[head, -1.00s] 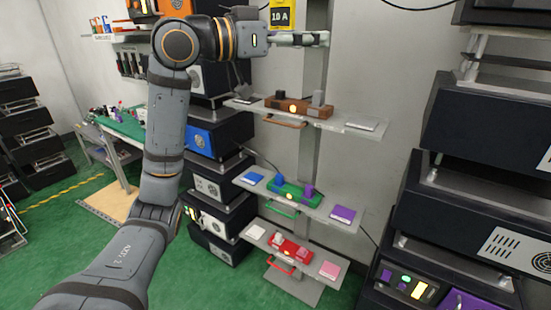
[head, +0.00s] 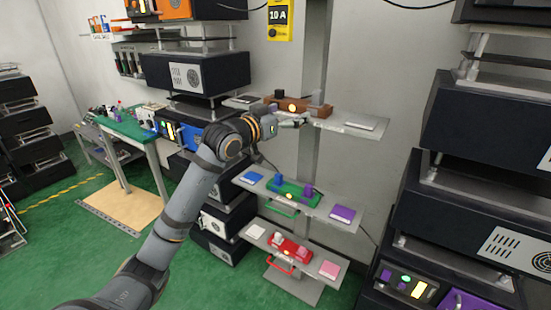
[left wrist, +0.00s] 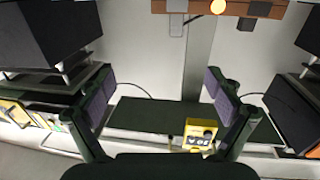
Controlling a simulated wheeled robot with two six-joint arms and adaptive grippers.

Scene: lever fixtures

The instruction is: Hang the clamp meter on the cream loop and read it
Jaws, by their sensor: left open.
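The yellow clamp meter (head: 280,18), with a dark display reading 10 A and a round dial, is at the top of the grey post in the head view. It also shows upside down in the left wrist view (left wrist: 200,134), low and right of centre. My left gripper (head: 304,121) is at the top shelf, in front of the brown fixture (head: 290,104) with its glowing lamp, well below the meter. Its fingers (left wrist: 162,97) are apart and nothing is between them. I cannot make out a cream loop. My right gripper is not in view.
Lower shelves carry a green fixture (head: 292,190) and a red fixture (head: 290,246), with a green handle (head: 280,210) and a red handle (head: 278,264). Dark equipment stacks (head: 474,131) stand on the right and others on the left. Green floor is open at lower left.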

